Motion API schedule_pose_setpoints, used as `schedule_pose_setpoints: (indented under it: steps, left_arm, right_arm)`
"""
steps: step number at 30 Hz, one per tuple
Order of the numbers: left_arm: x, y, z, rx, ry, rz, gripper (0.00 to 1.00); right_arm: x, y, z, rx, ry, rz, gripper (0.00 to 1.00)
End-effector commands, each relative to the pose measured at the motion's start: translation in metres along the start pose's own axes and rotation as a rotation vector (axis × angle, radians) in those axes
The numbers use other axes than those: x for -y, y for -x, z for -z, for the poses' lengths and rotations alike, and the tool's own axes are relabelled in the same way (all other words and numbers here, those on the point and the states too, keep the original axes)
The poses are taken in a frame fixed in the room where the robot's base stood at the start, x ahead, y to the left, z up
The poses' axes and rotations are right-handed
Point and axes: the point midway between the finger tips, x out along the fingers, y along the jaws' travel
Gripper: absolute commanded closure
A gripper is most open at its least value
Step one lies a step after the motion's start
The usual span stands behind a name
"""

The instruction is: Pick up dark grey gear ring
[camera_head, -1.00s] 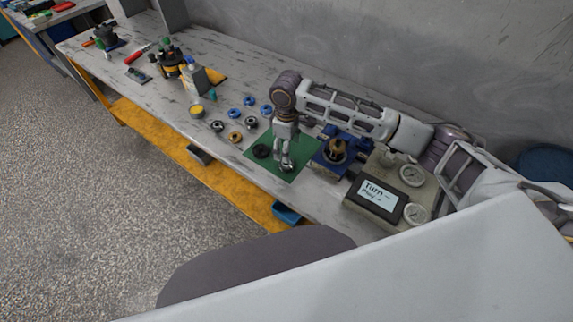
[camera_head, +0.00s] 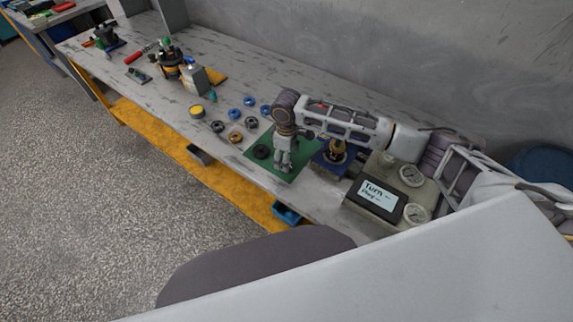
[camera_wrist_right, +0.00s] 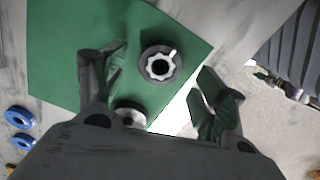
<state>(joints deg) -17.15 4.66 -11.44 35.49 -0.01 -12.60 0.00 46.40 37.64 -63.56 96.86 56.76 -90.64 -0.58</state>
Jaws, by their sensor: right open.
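In the right wrist view, a dark grey ring (camera_wrist_right: 160,65) with a pale toothed centre lies on the green mat, between and beyond my right gripper's fingertips. A second dark ring (camera_wrist_right: 130,113) with a pale centre lies near the mat's lower edge, partly hidden by the gripper body. In the head view, a dark ring (camera_head: 261,152) lies at the mat's left corner. My right gripper (camera_head: 283,169) points down over the mat, hiding what is under it. It also shows in the wrist view (camera_wrist_right: 163,58), open and empty. My left gripper is out of view.
The green mat (camera_head: 297,172) lies on the workbench. A blue fixture (camera_head: 325,163) and a gauge box with a screen (camera_head: 380,199) stand to its right. Several blue, grey and brass rings lie to its left. The bench's front edge is close.

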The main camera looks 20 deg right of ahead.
Motion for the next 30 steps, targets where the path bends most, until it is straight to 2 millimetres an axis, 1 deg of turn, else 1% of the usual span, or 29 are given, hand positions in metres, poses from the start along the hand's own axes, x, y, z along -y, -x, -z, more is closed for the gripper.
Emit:
schedule_pose_setpoints:
  steps: [3, 9, 24, 25, 26, 30]
  left_arm:
    - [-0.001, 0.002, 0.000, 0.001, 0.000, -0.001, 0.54]
    - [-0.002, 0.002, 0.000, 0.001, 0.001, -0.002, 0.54]
    - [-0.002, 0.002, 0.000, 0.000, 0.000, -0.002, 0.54]
    - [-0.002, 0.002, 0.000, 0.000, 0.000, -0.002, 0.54]
    - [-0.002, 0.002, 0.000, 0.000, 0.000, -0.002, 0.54]
    - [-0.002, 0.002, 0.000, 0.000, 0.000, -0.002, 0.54]
  right_arm:
    - [0.001, -0.014, 0.000, 0.002, 0.000, 0.000, 0.29]
    - [0.001, -0.031, 0.000, 0.001, 0.001, -0.001, 0.29]
    - [0.001, -0.033, 0.000, 0.000, 0.001, -0.001, 0.29]
    - [0.001, -0.033, 0.000, 0.000, 0.001, -0.001, 0.30]
    - [0.001, -0.033, 0.000, 0.000, 0.001, -0.001, 0.34]
    - [0.001, -0.033, 0.000, 0.000, 0.001, -0.001, 0.52]
